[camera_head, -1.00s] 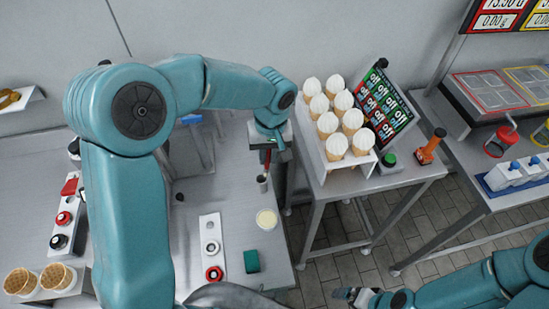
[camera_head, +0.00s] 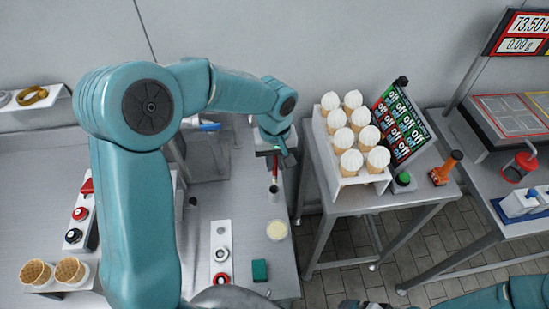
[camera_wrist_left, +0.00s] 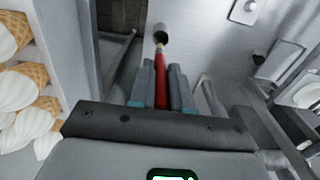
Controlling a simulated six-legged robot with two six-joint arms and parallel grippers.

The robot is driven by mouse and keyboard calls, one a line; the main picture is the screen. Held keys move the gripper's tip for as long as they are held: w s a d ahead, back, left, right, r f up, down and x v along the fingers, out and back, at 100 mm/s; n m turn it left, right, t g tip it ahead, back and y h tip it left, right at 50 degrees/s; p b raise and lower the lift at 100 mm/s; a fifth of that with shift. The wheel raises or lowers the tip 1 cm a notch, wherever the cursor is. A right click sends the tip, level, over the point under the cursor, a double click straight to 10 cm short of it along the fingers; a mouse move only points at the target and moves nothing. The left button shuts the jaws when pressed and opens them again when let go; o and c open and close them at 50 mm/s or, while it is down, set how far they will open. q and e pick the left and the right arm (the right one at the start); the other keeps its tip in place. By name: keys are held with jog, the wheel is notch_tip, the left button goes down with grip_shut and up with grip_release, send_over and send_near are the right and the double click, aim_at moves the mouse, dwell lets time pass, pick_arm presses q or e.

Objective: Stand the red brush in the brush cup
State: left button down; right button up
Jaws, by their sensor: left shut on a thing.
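The red brush (camera_head: 275,168) hangs roughly upright below my left gripper (camera_head: 271,152) in the head view. The left wrist view shows the red handle (camera_wrist_left: 162,88) pinched between the fingers of the left gripper (camera_wrist_left: 160,85). The brush's lower end points at a small dark round opening (camera_wrist_left: 161,37), which looks like the brush cup. In the head view the small cup (camera_head: 274,189) stands on the steel table directly under the brush. I cannot tell whether the tip is inside or just above the rim. My right gripper (camera_head: 366,304) barely shows at the bottom edge.
A rack of ice-cream cones (camera_head: 346,178) stands on a separate table to the right, across a gap. A pale round dish (camera_head: 277,230), a green block (camera_head: 260,270) and a button panel (camera_head: 221,252) lie nearer on the steel table (camera_head: 205,205).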

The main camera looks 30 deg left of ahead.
aim_at(273, 174)
pick_arm(q)
jog(key=shift+s+a+f, duration=0.15)
jog(key=shift+s+f, duration=0.15)
jog(key=shift+f, duration=0.05)
jog(key=f+b, duration=0.2)
jog(key=f, duration=0.2)
jog(key=shift+w+a+f+b, duration=0.15)
jog(key=shift+w+f+b, duration=0.1)
jog(key=shift+w+b, duration=0.15)
jog(key=shift+s+f+b, duration=0.2)
jog(key=shift+f+b, duration=0.05)
jog(key=shift+b, duration=0.05)
jog(key=shift+f+b, duration=0.3)
jog(key=shift+w+d+f+b, duration=0.25)
jog(key=shift+f+b, duration=0.2)
jog(key=shift+f, duration=0.2)
jog(key=shift+s+r, duration=0.15)
jog(key=shift+s, duration=0.1)
jog(key=c, duration=1)
grip_release()
jog(key=shift+w, duration=0.15)
